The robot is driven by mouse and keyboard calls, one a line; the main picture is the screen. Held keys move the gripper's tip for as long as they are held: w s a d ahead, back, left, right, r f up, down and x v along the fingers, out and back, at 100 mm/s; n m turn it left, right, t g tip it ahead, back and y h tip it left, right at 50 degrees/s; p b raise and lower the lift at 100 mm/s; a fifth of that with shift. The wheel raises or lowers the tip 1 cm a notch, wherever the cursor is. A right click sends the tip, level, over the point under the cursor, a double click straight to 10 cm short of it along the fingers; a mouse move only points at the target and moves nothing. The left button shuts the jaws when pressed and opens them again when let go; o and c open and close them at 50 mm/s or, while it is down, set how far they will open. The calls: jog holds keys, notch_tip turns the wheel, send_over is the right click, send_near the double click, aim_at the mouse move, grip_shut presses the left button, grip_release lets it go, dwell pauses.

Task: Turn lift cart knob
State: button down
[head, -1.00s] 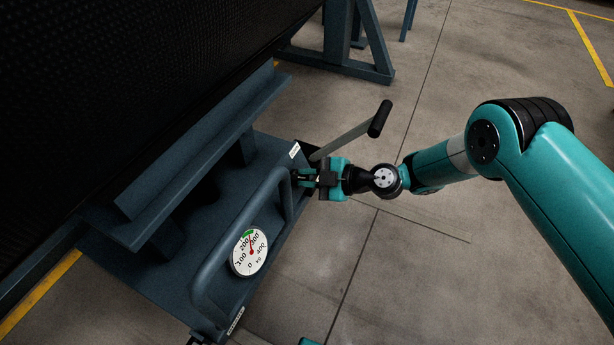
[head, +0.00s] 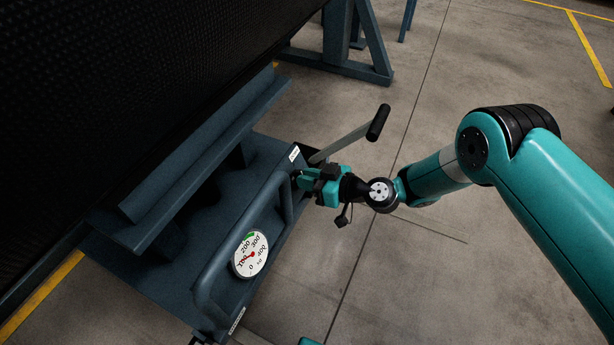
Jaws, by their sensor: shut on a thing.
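The blue lift cart (head: 150,290) stands under the large black roll. My gripper (head: 300,180) is at the cart's far right corner, beside the top of the tubular handle. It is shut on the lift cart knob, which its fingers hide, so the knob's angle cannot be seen. My gripper is rolled, with a dark part of it hanging below. The round white gauge (head: 258,247) on the cart has a red needle pointing left, near 100. Its green band lies near 200.
The cart's handle rail (head: 233,250) runs close to my gripper. A lever with a black grip (head: 378,122) rises just behind it. The black roll (head: 130,90) is above the cart's cradle (head: 205,150). Bare floor (head: 420,280) lies to the right.

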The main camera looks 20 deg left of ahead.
jog(key=shift+w+d+f+m+t+h+p, duration=0.1)
jog(key=shift+m+t+h+p, duration=0.25)
jog(key=shift+m, duration=1.8)
jog(key=shift+w+m+t+h+p, duration=0.15)
jog(key=shift+m+t+p, duration=0.4)
jog(key=shift+m, duration=1.6)
jog(key=c, duration=1.1)
grip_release()
jog(key=shift+s+d, duration=0.1)
jog(key=p+v, duration=0.6)
jog(key=v, duration=1.1)
jog(key=shift+d, duration=0.1)
